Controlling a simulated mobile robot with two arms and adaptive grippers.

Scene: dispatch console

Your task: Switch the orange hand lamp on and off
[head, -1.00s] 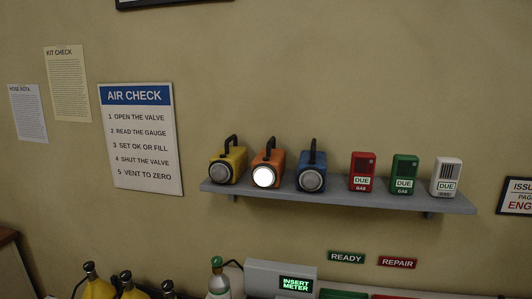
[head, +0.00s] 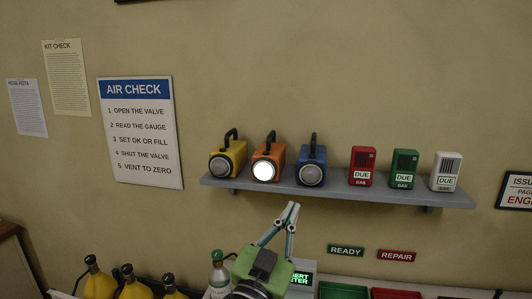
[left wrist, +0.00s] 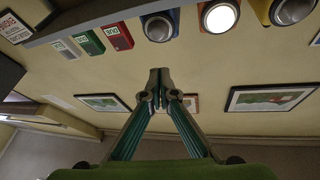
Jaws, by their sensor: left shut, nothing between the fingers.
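The orange hand lamp (head: 267,150) stands on the grey wall shelf between two other lamps. Its round front is lit bright white, and its black handle is on top. It also shows lit at the top of the left wrist view (left wrist: 203,16). My left gripper (head: 292,207) is shut and empty, its fingertips pointing up. It is below the shelf, lower right of the orange lamp and apart from it. In the left wrist view its closed fingertips (left wrist: 159,76) are in the middle. My right gripper is not in view.
A yellow lamp (head: 233,150) and a blue lamp (head: 315,155) flank it closely, both unlit. Red (head: 362,161), green (head: 404,162) and white (head: 446,164) meters stand farther right on the shelf (head: 335,194). Yellow cylinders (head: 98,283) and a lit-display meter (head: 302,278) are below.

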